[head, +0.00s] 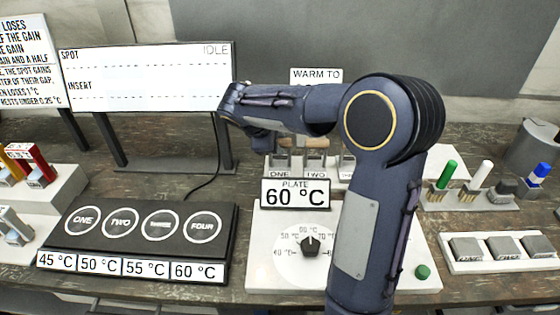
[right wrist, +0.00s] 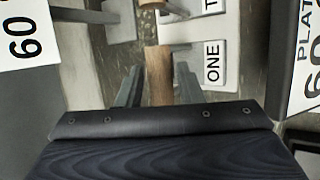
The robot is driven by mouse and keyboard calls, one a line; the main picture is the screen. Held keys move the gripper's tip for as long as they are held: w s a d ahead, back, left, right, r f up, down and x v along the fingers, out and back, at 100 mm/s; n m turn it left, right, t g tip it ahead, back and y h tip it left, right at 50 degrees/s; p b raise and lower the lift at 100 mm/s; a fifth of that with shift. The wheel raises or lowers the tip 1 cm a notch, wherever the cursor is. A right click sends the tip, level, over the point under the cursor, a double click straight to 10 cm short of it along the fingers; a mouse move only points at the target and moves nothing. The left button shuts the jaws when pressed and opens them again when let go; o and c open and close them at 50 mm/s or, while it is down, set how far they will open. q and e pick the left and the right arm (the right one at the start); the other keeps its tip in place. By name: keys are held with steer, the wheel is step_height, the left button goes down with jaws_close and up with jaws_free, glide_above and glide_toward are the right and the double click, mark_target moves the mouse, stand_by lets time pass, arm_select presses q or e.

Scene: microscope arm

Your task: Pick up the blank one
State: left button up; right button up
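My right gripper (right wrist: 160,70) is open in the right wrist view. Its two fingers stand on either side of a wooden handle (right wrist: 158,82), with gaps showing. A card reading ONE (right wrist: 213,63) is beside it. In the head view a row of metal pieces, some with wooden handles (head: 317,143), stands behind cards reading ONE (head: 279,175) and TWO (head: 315,175). No piece reads plainly as blank. My right wrist and forearm partly hide this row, and the fingertips are hard to make out there. My left gripper is out of view.
The plate sign (head: 295,194) and dial (head: 310,246) stand in front of the row. A black four-circle board (head: 150,270) is at left. A rack of coloured-top tools (head: 480,200) and a tray of metal blocks (head: 505,265) are at right. A display (head: 145,90) stands behind.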

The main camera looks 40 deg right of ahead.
jaws_close()
steer(key=shift+r, duration=0.1)
stand_by(1.0)
